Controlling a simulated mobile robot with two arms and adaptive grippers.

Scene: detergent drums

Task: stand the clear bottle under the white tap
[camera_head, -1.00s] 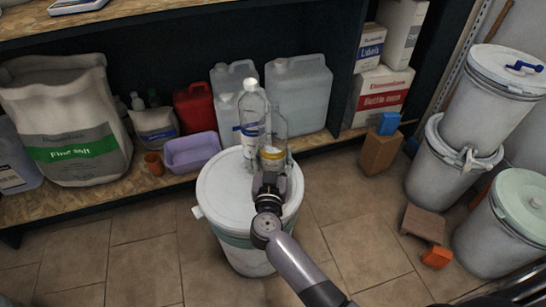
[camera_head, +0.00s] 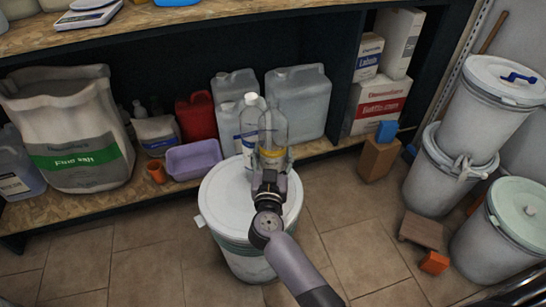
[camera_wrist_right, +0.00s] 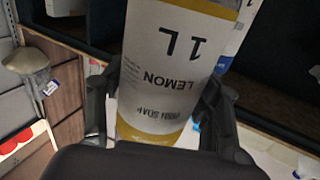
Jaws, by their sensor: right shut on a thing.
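My right gripper (camera_head: 270,178) is shut on a clear bottle (camera_head: 273,133) with a yellow and white label, upright over the back of a white drum lid (camera_head: 228,203). I cannot tell if the bottle touches the lid. The right wrist view shows the label of this bottle (camera_wrist_right: 165,75) between the two fingers (camera_wrist_right: 160,110). A second clear bottle (camera_head: 248,132) with a white cap and blue label stands just behind it to the left. A white tap (camera_head: 463,166) sticks out from the lower drum of the stack at right. My left gripper is not in view.
A blue tap (camera_head: 521,78) is on the upper stacked drum. A green-lidded drum (camera_head: 492,248), a brown stool (camera_head: 420,229) and an orange block (camera_head: 434,262) stand near it. Floor between the lid drum and stool is clear.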

